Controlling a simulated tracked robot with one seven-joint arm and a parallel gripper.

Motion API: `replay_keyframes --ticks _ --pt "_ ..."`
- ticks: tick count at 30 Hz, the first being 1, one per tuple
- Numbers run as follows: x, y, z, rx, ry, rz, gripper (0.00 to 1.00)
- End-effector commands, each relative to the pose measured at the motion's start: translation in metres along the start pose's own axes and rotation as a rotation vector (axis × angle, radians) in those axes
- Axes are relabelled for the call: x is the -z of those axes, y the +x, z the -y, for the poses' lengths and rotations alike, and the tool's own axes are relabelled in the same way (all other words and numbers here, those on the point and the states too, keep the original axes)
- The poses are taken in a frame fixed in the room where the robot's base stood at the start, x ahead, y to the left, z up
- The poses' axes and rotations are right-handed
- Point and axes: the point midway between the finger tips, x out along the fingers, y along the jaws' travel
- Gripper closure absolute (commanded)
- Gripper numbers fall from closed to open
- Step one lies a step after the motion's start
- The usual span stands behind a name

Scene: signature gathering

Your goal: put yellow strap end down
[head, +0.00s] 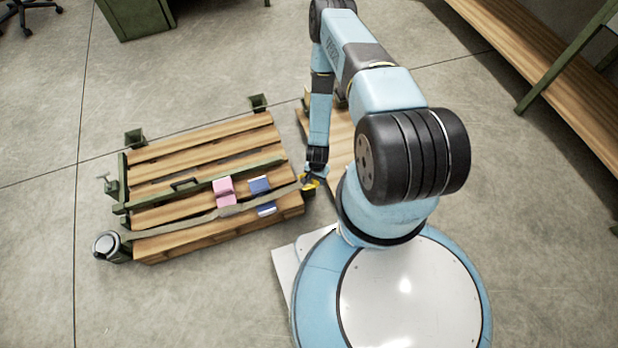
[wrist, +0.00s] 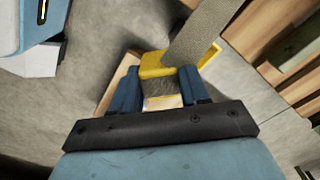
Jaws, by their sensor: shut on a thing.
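The yellow strap end (wrist: 152,68) is between the two blue fingers of my gripper (wrist: 169,88) in the wrist view. My gripper is shut on it. A grey-brown strap (wrist: 203,38) runs from the yellow end up and to the right. In the head view, my gripper (head: 313,178) is just right of the slatted wooden pallet, with the yellow end at its tip. The strap (head: 196,217) lies across the pallet (head: 190,240) from there to the lower left. How far the yellow end is above the floor I cannot tell.
Pink blocks (head: 224,192) and blue-and-white blocks (head: 259,184) are on the pallet near the strap. Another wooden surface (head: 343,140) is behind my arm.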

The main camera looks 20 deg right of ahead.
Motion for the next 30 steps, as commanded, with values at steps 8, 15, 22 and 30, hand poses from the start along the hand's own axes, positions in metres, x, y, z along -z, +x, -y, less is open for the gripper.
replay_keyframes --ticks 8,15,22,30 --pt "0.026 0.039 0.035 -0.001 -0.001 -0.002 0.88" --pt "0.035 0.058 0.047 -0.001 0.0 0.0 0.88" --pt "0.04 0.078 0.054 -0.002 0.0 0.001 0.88" --pt "0.041 0.098 0.054 -0.002 -0.001 0.001 0.88"
